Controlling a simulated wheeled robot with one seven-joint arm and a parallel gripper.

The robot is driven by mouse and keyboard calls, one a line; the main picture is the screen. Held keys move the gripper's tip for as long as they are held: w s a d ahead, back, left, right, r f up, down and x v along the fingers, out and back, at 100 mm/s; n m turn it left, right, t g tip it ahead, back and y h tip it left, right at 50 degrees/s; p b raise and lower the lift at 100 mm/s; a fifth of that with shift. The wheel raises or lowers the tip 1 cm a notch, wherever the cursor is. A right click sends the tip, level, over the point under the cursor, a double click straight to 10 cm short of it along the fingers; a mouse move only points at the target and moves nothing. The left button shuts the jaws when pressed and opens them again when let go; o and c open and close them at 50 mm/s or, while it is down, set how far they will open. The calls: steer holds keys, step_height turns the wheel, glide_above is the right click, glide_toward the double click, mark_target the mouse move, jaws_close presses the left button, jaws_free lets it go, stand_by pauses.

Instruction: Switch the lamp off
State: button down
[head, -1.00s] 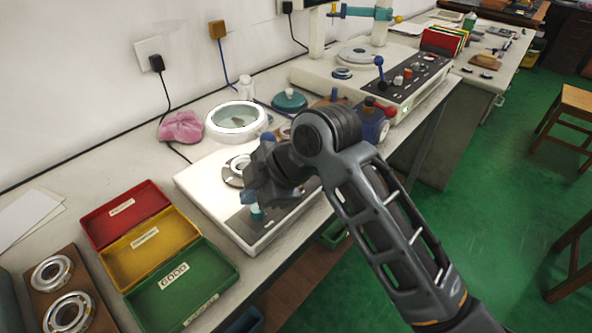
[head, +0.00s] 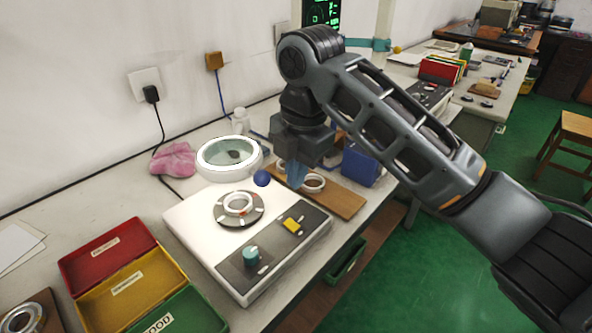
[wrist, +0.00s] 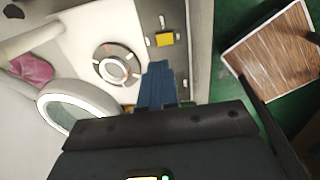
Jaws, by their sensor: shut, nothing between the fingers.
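A magnifier lamp with a white ring rim (head: 203,163) and a greenish lens stands behind the white tester. It also shows at the lower left of the wrist view (wrist: 46,103); its rim looks bright, but I cannot tell whether it is lit. The white tester (head: 186,222) has a round ring-holding plate, a teal knob (head: 251,254) and a yellow switch (head: 293,224), which also shows in the wrist view (wrist: 164,39). My gripper (head: 294,178) is shut and empty, pointing down above the bench near the tester's back right corner. Its blue fingers (wrist: 157,80) show in the wrist view.
A blue ball (head: 262,179) is near the tester's back edge. A wooden board (head: 345,203) with rings lies right of it, beside a blue box (head: 361,165). A pink cloth (head: 173,160) lies left of the lamp. Red, yellow and green trays (head: 75,270) are front left.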

mark_target(290, 221)
steer(key=f, duration=0.7)
steer(key=a+f, duration=0.1)
steer(key=f, duration=0.2)
steer(key=shift+w+f+p, duration=0.2)
steer(key=shift+w+p, duration=0.1)
steer(key=shift+w, duration=0.1)
steer(key=shift+f, duration=0.15)
